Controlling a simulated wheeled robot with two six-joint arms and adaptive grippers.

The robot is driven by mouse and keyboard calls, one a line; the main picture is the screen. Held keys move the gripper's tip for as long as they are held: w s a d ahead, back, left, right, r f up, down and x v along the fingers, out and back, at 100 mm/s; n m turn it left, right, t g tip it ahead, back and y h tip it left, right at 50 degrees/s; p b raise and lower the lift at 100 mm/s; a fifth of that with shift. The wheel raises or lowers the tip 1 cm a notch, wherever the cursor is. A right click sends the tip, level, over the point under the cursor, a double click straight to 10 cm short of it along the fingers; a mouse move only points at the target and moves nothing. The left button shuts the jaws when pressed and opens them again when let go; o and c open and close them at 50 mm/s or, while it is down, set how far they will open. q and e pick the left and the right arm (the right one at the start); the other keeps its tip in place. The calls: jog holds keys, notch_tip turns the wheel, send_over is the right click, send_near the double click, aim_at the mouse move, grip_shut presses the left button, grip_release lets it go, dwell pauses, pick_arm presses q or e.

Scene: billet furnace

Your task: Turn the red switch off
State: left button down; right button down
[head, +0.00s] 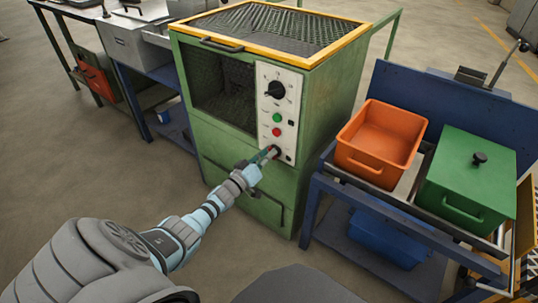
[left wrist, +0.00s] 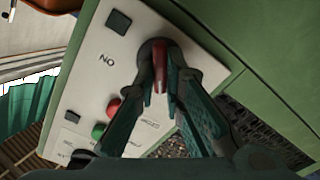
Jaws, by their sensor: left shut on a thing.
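The red switch (left wrist: 160,62) sits on a dark round base low on the white control panel (left wrist: 85,60). In the left wrist view my left gripper (left wrist: 164,84) has its two fingers closed around the switch's red handle, one on each side. An "ON" label is printed on the panel beside the switch. In the head view my left gripper (head: 266,154) reaches the lower part of the panel (head: 291,85), and its fingers partly hide the switch. The panel is on the front of the green furnace (head: 325,130). My right gripper is not in view.
A green button (head: 277,117), a red button (head: 277,132) and a black dial (head: 275,90) sit above the switch. An orange bin (head: 381,137) and a green lidded box (head: 468,170) stand on a blue bench at right.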

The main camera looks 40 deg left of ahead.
pick_arm(q)
jog(key=shift+n, duration=0.9)
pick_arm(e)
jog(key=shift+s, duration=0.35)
pick_arm(q)
jog(key=shift+f, duration=0.1)
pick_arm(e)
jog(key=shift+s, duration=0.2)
pick_arm(q)
jog(key=c, duration=1.7)
grip_release()
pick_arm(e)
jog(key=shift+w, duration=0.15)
pick_arm(q)
jog(key=shift+s, duration=0.1)
jog(key=s, duration=1.1)
jog(key=shift+s+d, duration=0.1)
jog(key=shift+s, duration=0.3)
